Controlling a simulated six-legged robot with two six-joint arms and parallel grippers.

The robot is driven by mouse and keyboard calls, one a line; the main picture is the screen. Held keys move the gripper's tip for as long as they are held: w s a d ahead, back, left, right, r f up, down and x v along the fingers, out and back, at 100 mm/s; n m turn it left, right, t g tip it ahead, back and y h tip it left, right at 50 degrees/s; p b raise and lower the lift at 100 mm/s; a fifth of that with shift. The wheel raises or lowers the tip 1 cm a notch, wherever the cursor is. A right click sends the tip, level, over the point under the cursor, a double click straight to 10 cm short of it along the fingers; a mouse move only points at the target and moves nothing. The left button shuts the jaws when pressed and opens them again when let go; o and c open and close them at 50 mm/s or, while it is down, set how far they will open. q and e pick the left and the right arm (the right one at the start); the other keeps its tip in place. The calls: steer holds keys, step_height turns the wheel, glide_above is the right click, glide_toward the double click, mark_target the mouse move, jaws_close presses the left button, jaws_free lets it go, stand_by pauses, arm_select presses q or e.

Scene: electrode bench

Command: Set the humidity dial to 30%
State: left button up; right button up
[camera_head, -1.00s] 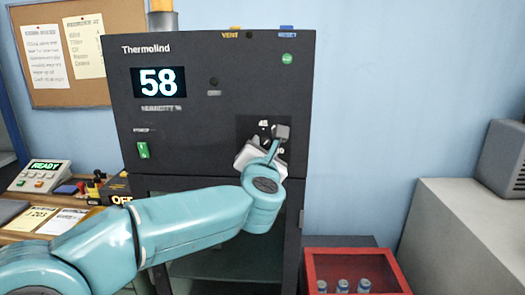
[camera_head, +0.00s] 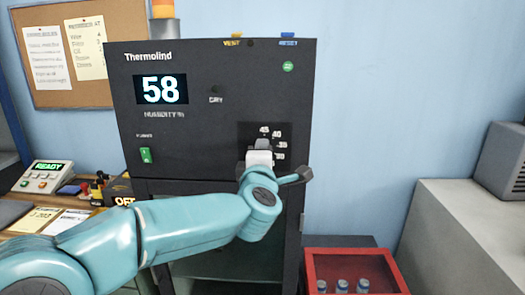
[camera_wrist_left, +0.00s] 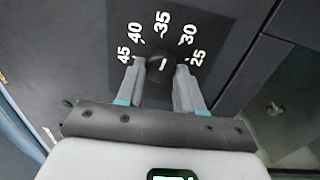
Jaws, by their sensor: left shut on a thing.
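The humidity dial (camera_wrist_left: 157,66) is a round black knob with a white mark, ringed by the numbers 45, 40, 35, 30 and 25. In the left wrist view its mark points up, leaning slightly right, roughly between 35 and 30; the exact setting is hard to tell. My left gripper (camera_wrist_left: 158,76) has one grey finger on each side of the knob and is shut on it. In the head view my left gripper (camera_head: 261,148) covers most of the dial on the dark cabinet (camera_head: 210,125). The display (camera_head: 162,89) reads 58. My right gripper is not in view.
A green power switch (camera_head: 145,155) is on the cabinet's left side. VENT and a blue RESET tab (camera_head: 287,42) are on its top edge. A red box (camera_head: 355,255) with several vials stands at lower right. A READY device (camera_head: 45,176) sits at the left.

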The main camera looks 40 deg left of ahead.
arm_select(q)
steer(key=shift+m+p, duration=0.85)
steer(key=shift+m, duration=1.25)
steer(key=o, duration=1)
steer(key=shift+o, duration=0.2)
steer(key=b+v, duration=0.2)
steer(key=v, duration=1.4)
steer(key=shift+s, duration=0.2)
steer(key=shift+d, duration=0.1)
